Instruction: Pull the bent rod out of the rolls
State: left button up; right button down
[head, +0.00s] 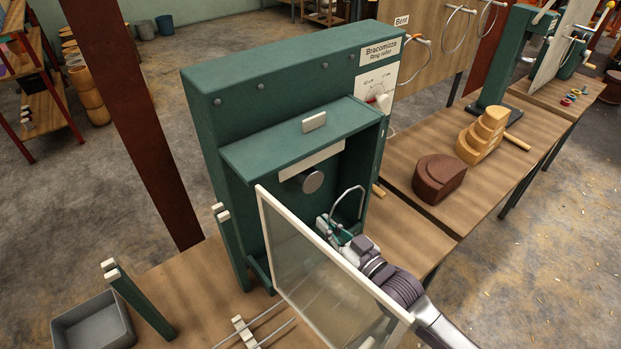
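The green ring roller (290,80) stands on a wooden bench, with an open recess in its front. A thin bent rod (349,190) arches up inside the right side of the recess. A round grey roll (312,181) shows on the recess's back wall; any other rolls are hidden. My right gripper (333,229) is at the lower end of the rod, partly behind the clear framed guard (325,285). Its fingers are small and partly covered, so I cannot tell whether they grip the rod. My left gripper is not in view.
The guard stands open in front of the recess, close beside my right arm. Straight rods (262,328) lie on a rack at the front. A grey bin (95,322) is at the lower left. A brown block (438,178) and yellow stepped block (482,137) sit on the right bench.

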jog(key=s+d+r+p, duration=0.2)
jog(key=s+r+p, duration=0.1)
jog(key=r, duration=0.2)
jog(key=shift+s+d+r+p, duration=0.35)
jog(key=shift+s, duration=0.05)
